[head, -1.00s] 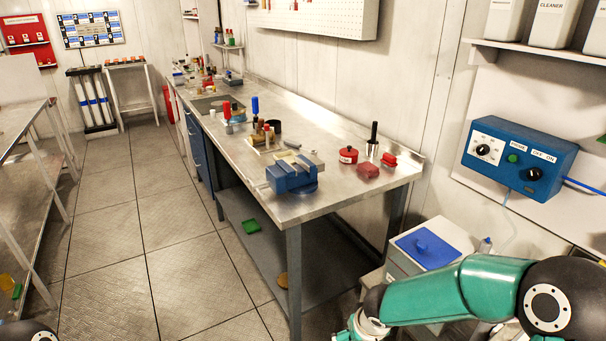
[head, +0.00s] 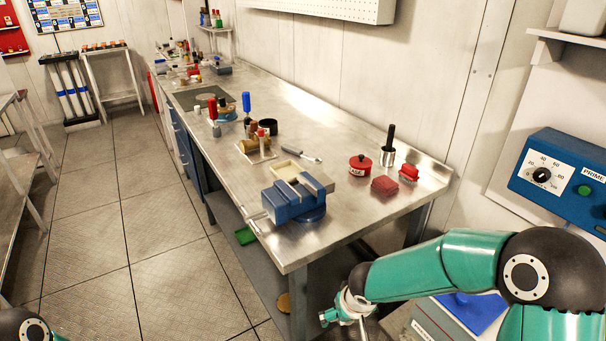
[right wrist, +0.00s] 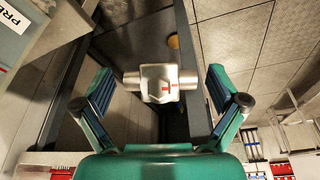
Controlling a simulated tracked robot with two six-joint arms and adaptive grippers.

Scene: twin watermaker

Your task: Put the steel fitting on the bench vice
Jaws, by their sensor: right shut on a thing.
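The blue bench vice (head: 290,203) stands at the near front corner of the steel bench (head: 345,222), with its pale jaws on top and nothing visible resting on it. My right gripper (right wrist: 160,76) is shut on the steel fitting (right wrist: 160,90), a pale, short metal piece with stubs to both sides, held between the two fingers in the right wrist view. In the head view this gripper is at the bottom edge, low beside the bench's near end and below its top. It is partly cut off there. My left gripper is out of view; only a bit of its arm shows at the bottom left.
Near the vice are a beige tray (head: 293,170), a red lidded pot (head: 360,165), a red block (head: 384,186) and a steel cup with a dark handle (head: 388,152). A blue control box (head: 560,180) is on the right wall. The floor left of the bench is clear.

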